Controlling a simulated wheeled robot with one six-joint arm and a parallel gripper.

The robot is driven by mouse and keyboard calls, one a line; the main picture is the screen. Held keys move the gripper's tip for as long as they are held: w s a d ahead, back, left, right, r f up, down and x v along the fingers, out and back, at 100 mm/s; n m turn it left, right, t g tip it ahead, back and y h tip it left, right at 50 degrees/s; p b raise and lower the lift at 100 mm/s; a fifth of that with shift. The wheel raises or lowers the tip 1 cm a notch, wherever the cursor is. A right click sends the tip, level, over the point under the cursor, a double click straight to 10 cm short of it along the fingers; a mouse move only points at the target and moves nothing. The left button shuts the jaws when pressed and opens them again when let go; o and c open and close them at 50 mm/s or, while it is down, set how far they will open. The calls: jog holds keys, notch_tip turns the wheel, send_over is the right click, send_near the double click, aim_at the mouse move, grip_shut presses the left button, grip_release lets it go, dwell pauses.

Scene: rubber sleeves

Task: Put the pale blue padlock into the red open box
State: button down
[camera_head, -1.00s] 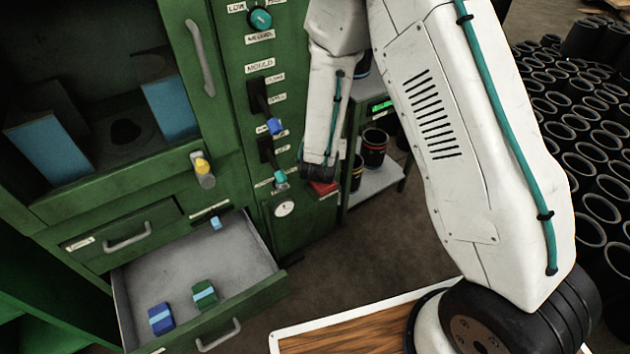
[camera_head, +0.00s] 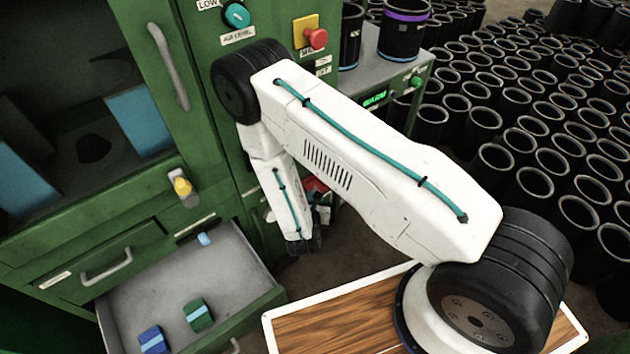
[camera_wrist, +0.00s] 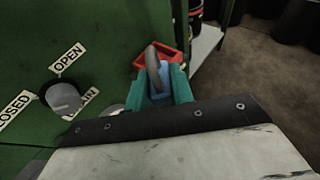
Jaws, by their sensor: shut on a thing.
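The pale blue padlock (camera_wrist: 164,78) is held between the teal fingers of my gripper (camera_wrist: 160,80) in the wrist view, its grey shackle pointing up and away. The red open box (camera_wrist: 174,56) shows just beyond the padlock, against the green cabinet, and is partly hidden by it. In the head view a bit of the red box (camera_head: 314,186) shows beside my forearm. My gripper's fingers and the padlock cannot be made out there, as my arm covers that area. I cannot tell whether the padlock is over the box rim.
A shelf (camera_head: 395,66) with black sleeves stands right of the cabinet. Many sleeves (camera_head: 560,150) cover the floor.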

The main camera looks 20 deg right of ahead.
jog(key=w+d, duration=0.1)
jog(key=w, duration=0.2)
jog(key=w+d, duration=0.1)
jog(key=w, duration=0.2)
jog(key=w+d+f, duration=0.1)
jog(key=w, duration=0.2)
jog(key=shift+w+d, duration=0.15)
jog(key=shift+w+f, duration=0.15)
jog(key=shift+f, duration=0.75)
jog(key=shift+w+f, duration=0.15)
jog(key=shift+f, duration=0.7)
jog(key=shift+d, duration=0.1)
